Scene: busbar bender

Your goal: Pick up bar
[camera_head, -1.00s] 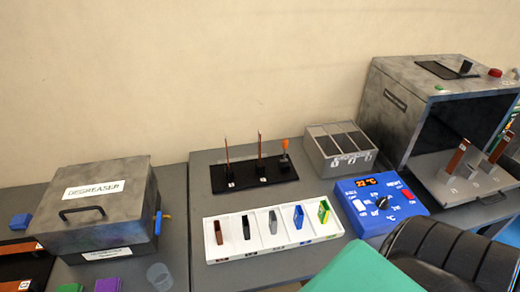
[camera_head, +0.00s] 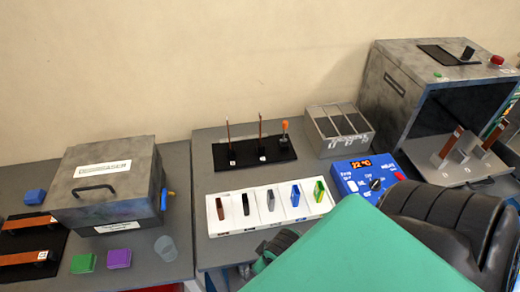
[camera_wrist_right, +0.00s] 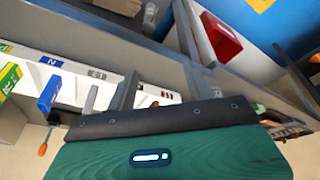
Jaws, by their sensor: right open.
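Two thin copper bars, one on the left (camera_head: 228,140) and one on the right (camera_head: 260,132), stand upright in a black stand (camera_head: 235,158) on the middle table. Two more copper bars lie flat on a black tray (camera_head: 45,241) at the far left. Another copper bar (camera_head: 452,142) leans in the open grey machine at the right. My right gripper (camera_head: 262,262) is at the table's front edge, below the white tray, and partly hidden by my green arm. In the right wrist view it is open, with no bar between its fingers. My left gripper is not in view.
A white tray (camera_head: 214,231) with several coloured pieces lies in front of the stand. A blue temperature box (camera_head: 350,183), a grey divided bin (camera_head: 322,143) and the grey machine (camera_head: 400,100) are to the right. The degreaser box (camera_head: 110,185) is left, beside a clear cup (camera_head: 166,247).

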